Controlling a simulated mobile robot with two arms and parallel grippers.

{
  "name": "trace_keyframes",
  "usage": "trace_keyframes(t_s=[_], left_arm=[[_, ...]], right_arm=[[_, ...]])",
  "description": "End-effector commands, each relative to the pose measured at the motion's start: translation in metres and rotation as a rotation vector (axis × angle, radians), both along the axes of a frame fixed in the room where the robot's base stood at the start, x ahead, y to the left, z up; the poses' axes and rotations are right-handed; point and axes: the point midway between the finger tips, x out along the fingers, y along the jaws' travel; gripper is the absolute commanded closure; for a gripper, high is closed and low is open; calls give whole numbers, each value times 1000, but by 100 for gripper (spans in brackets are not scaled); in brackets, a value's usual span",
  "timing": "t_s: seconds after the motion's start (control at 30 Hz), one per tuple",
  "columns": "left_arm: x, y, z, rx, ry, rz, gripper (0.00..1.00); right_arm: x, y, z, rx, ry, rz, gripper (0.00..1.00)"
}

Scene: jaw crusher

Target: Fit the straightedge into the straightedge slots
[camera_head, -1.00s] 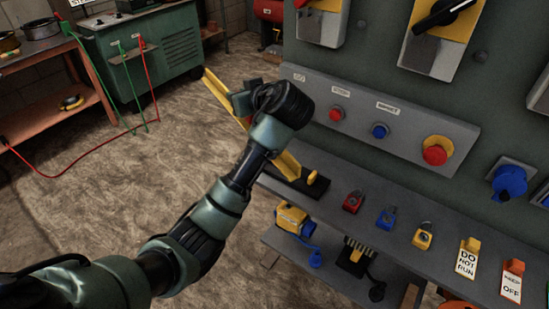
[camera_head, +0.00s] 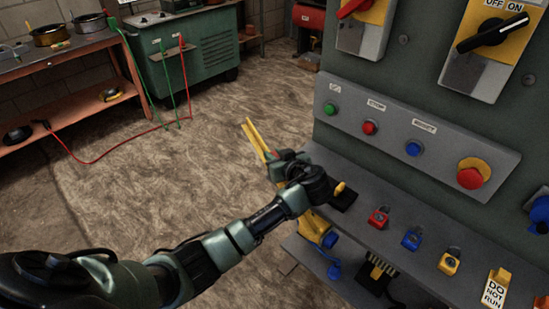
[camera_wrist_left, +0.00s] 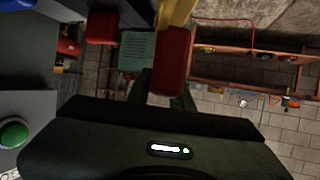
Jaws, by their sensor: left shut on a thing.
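The straightedge (camera_head: 256,136) is long and yellow, and it shows as two narrow yellow strips beyond my left gripper (camera_head: 280,162). My left gripper is shut on it and holds it beside the left end of the grey shelf, off the floor. In the left wrist view a yellow length (camera_wrist_left: 175,12) runs out at the top, above a red block (camera_wrist_left: 172,62) by the dark fingers. A black base (camera_head: 342,202) with a yellow knob lies on the shelf, right of the gripper. I cannot make out the straightedge slots. My right gripper is out of view.
The shelf holds a red padlock (camera_head: 378,217), a blue padlock (camera_head: 411,239), a yellow padlock (camera_head: 449,261) and tags. A grey button panel (camera_head: 400,135) rises behind. A green cabinet (camera_head: 185,60) and an orange bench (camera_head: 70,108) stand farther back. Open floor lies left.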

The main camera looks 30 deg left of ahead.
Motion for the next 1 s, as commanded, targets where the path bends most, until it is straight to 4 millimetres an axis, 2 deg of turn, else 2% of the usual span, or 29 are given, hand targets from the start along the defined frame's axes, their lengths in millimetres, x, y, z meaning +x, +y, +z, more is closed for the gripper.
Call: trace_keyframes(t_s=[0.13, 0.47, 0.5, 0.57, 0.93, 1.0], left_arm=[[1, 0, -10, 1, -5, 0, 100], [1, 0, -13, 1, -6, 1, 100], [0, 0, -14, -1, -2, 0, 70], [0, 0, -13, -1, -2, 0, 56], [0, 0, -9, 0, -3, 1, 56], [-4, -6, -9, -2, -2, -2, 56]], right_arm=[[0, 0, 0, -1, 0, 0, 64], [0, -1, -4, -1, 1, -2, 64], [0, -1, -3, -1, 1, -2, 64], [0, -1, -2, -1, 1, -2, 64], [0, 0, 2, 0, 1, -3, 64], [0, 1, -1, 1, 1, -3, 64]])
